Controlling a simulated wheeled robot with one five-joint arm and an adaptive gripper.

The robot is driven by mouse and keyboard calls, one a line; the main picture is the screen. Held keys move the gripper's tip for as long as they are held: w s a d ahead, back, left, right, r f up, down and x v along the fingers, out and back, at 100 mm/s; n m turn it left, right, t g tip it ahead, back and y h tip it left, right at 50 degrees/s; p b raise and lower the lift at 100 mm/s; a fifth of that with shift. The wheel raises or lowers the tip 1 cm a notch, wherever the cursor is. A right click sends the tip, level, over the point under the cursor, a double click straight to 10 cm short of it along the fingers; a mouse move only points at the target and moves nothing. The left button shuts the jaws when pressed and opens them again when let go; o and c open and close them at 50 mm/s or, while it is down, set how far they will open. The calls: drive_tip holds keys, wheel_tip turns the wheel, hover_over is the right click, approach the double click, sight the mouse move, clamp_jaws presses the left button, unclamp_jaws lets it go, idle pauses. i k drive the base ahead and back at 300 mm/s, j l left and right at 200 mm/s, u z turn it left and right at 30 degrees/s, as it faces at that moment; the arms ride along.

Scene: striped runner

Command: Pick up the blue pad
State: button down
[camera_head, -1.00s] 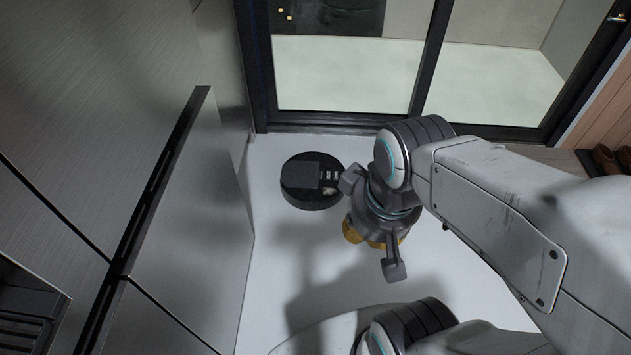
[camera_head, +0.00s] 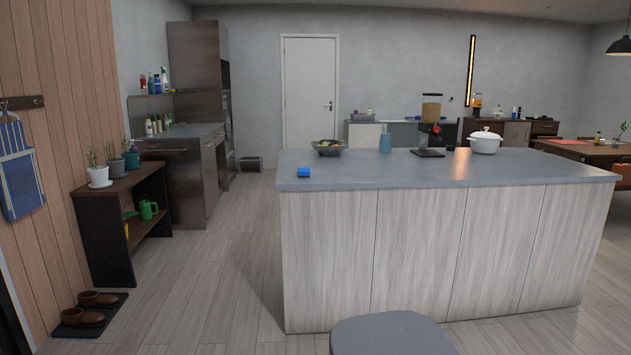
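A small bright blue pad (camera_head: 304,172) lies on the grey countertop of the kitchen island (camera_head: 345,180), close to its front left corner. It looks like a low block with nothing touching it. My gripper and arm are not in view now. The island stands a short way ahead of me, with open floor between.
A plant shelf (camera_head: 107,235) and shoes (camera_head: 86,315) line the left wall. The wooden floor (camera_head: 215,270) left of the island is clear.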

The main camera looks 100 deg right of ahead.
sight(302, 172)
drive_tip(key=z, duration=3.35)
drive_tip(key=u, duration=2.9)
drive_tip(key=k+l+u, duration=0.1)
drive_tip(key=k, duration=0.25)
drive_tip(key=z, duration=2.35)
